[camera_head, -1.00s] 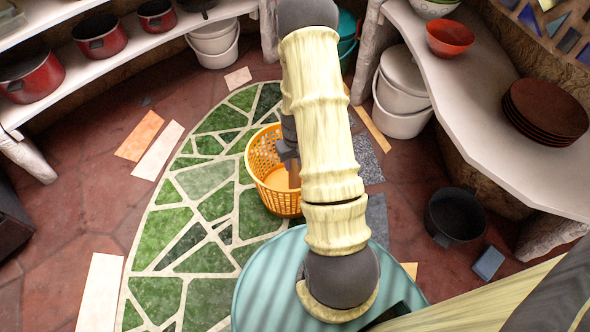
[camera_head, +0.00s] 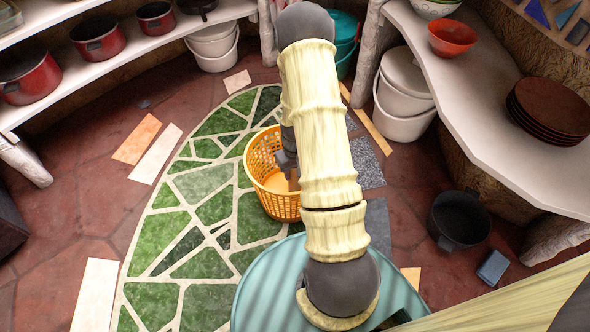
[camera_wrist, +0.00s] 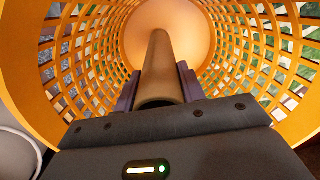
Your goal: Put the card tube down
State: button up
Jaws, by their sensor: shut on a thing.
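The card tube (camera_wrist: 160,55) is a plain brown cylinder. In the wrist view it points away from me into an orange lattice basket (camera_wrist: 85,50), towards the basket's round floor. My gripper (camera_wrist: 158,88) is shut on the tube, with one dark finger on each side. I cannot tell whether the tube's far end touches the basket floor. In the head view my gripper (camera_head: 285,160) is low at the basket (camera_head: 262,165), and my arm hides the basket's right side and most of the tube.
The basket stands on a green mosaic floor patch (camera_head: 205,265). A teal round surface (camera_head: 262,285) is near me. A curved counter (camera_head: 480,120) holds a red bowl and stacked brown plates.

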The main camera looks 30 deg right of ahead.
jog(key=shift+f, duration=0.4)
jog(key=o, duration=1.3)
jog(key=shift+r, duration=0.15)
notch_tip(320, 180, up, 13)
jog(key=p, duration=0.8)
